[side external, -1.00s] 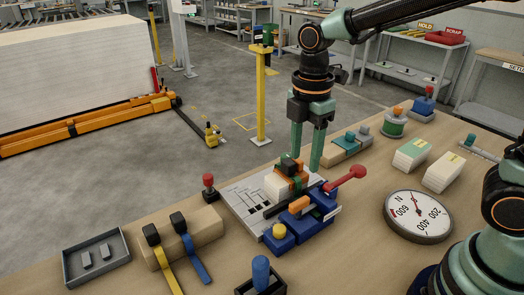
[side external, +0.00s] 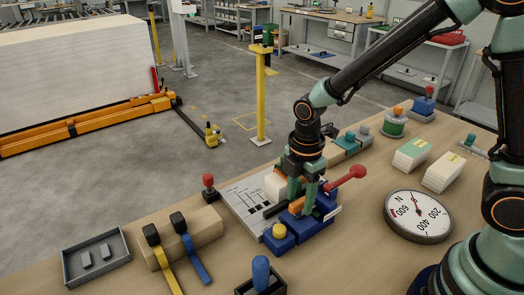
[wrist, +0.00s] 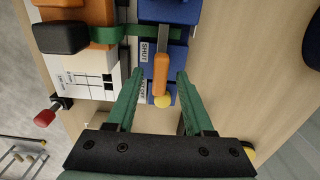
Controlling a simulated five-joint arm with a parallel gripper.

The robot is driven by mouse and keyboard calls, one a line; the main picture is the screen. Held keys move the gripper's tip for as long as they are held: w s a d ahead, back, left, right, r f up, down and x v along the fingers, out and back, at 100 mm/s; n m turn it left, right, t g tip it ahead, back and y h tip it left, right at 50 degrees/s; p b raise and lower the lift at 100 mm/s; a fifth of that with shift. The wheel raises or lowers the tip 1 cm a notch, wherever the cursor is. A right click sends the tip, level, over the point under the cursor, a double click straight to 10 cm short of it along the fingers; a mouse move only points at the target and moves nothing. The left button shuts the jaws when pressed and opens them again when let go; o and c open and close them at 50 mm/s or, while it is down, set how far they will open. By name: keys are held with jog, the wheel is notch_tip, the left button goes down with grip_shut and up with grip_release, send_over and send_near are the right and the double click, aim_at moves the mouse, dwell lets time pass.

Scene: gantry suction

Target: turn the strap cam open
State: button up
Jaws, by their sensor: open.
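The strap cam shows in the wrist view as an orange lever (wrist: 161,72) on a blue base (wrist: 167,14), with a green strap (wrist: 124,32) running into it. The lever points along the base beside a label reading SHUT (wrist: 145,50); a second label lower down is partly hidden. My gripper (wrist: 159,75) is open, with one green finger on each side of the lever and a gap to each. In the side view my gripper (side external: 300,208) is low over the blue base (side external: 316,225) and hides most of the lever.
A yellow button (side external: 279,231) sits at the base's near end and a red-knobbed lever (side external: 346,180) at its right. A white plate (side external: 246,203) lies left of it. A round dial (side external: 418,215) is to the right. A red-topped knob (side external: 208,181) stands left.

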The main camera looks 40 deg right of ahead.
jog(key=shift+c, duration=0.3)
grip_shut()
jog(key=shift+m, duration=0.4)
jog(key=m, duration=0.3)
jog(key=shift+m, duration=0.3)
jog(key=m, duration=0.4)
jog(key=shift+m, duration=0.3)
jog(key=m, duration=0.4)
jog(key=shift+m, duration=2.5)
